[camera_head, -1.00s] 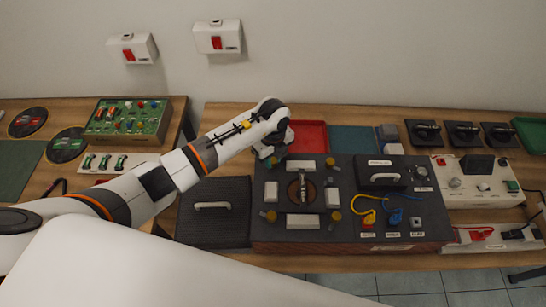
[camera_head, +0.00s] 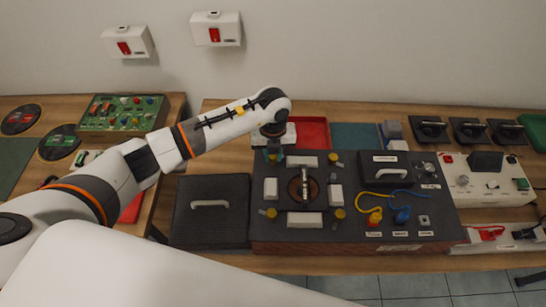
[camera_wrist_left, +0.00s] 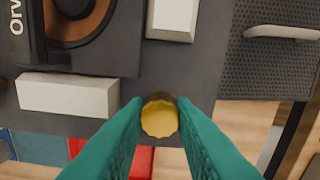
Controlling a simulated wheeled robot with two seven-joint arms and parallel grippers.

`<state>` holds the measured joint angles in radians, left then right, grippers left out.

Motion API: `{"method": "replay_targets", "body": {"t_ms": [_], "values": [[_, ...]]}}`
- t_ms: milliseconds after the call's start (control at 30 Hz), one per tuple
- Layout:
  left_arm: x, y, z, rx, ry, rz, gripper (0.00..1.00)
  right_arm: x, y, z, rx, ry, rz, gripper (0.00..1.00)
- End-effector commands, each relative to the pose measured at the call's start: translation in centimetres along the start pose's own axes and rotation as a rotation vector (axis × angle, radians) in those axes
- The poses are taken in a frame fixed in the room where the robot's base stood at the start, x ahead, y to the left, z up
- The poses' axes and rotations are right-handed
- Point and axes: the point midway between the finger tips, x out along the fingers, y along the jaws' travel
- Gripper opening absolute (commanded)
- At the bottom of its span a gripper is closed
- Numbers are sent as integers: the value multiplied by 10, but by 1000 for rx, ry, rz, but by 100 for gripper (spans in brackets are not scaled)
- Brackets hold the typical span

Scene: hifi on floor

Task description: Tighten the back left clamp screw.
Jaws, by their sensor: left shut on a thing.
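The back left clamp screw shows in the left wrist view as a yellow ribbed knob (camera_wrist_left: 160,117), seen from above. My left gripper's teal fingers (camera_wrist_left: 159,119) are shut on it, one on each side. In the head view my left gripper (camera_head: 272,153) points down at the back left corner of the dark panel (camera_head: 385,235) and mostly hides this screw. The other yellow clamp screws are at back right (camera_head: 335,158), front left (camera_head: 270,213) and front right (camera_head: 339,213). My right gripper is not in view.
White blocks (camera_wrist_left: 68,95) surround a round part with a dark bar (camera_head: 304,186). A dark lid with a handle (camera_head: 210,203) lies left of the panel. A red tray (camera_head: 310,131) lies behind it. Cables and a second handle (camera_head: 385,158) are on the right.

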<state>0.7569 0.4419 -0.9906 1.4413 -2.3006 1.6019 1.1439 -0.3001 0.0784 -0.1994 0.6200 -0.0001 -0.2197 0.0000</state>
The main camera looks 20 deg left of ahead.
Motion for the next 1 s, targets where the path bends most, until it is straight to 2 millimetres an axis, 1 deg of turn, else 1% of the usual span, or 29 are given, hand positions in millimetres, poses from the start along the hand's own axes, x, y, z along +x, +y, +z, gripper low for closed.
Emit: {"method": "replay_targets", "body": {"t_ms": [33, 467, 1000], "values": [[3, 0, -2, 46, 6, 1, 1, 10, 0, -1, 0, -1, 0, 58], [4, 0, -2, 455, 6, 2, 1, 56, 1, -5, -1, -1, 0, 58], [4, 0, -2, 963, 7, -1, 1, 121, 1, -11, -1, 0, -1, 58]]}}
